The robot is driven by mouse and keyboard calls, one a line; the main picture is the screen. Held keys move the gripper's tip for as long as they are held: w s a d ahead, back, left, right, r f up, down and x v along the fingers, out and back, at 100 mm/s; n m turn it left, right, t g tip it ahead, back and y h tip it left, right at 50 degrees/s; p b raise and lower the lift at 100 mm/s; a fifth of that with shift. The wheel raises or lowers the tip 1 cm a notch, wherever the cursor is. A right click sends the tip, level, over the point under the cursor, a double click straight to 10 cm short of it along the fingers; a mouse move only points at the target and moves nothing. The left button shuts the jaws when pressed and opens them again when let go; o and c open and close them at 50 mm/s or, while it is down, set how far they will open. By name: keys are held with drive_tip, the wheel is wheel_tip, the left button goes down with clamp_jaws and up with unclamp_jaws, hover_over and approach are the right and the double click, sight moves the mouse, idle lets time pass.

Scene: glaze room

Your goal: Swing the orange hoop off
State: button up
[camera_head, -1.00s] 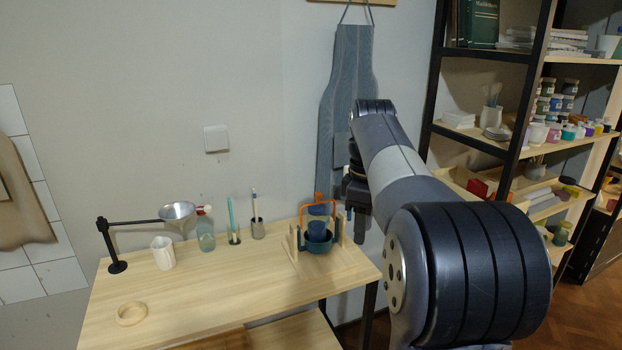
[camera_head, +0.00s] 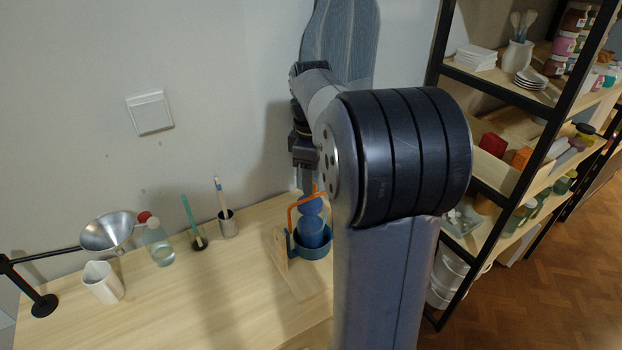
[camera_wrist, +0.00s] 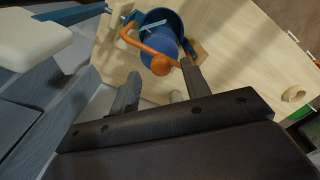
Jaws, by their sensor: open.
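The orange hoop (camera_head: 292,214) arches over a blue vessel (camera_head: 311,230) that stands in a dark teal holder (camera_head: 300,254) on the wooden table. In the wrist view the orange hoop (camera_wrist: 136,42) crosses over the blue vessel (camera_wrist: 162,46) and ends in a round orange knob. My gripper (camera_head: 307,178) is above the hoop, pointing down. In the wrist view my gripper (camera_wrist: 160,76) is open, with its two fingertips on either side of the knob. I cannot tell how far above it they are. My arm hides the hoop's right side in the head view.
To the left on the table (camera_head: 215,285) stand a white cup (camera_head: 103,283), a metal funnel (camera_head: 108,232) on a black stand, a clear bottle (camera_head: 158,244) and two brush holders. A loaded shelf (camera_head: 500,180) stands at the right. The table's front is clear.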

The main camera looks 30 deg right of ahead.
drive_tip(key=shift+s+f, duration=0.1)
drive_tip(key=shift+f, duration=0.75)
drive_tip(key=shift+c, duration=0.4)
clamp_jaws()
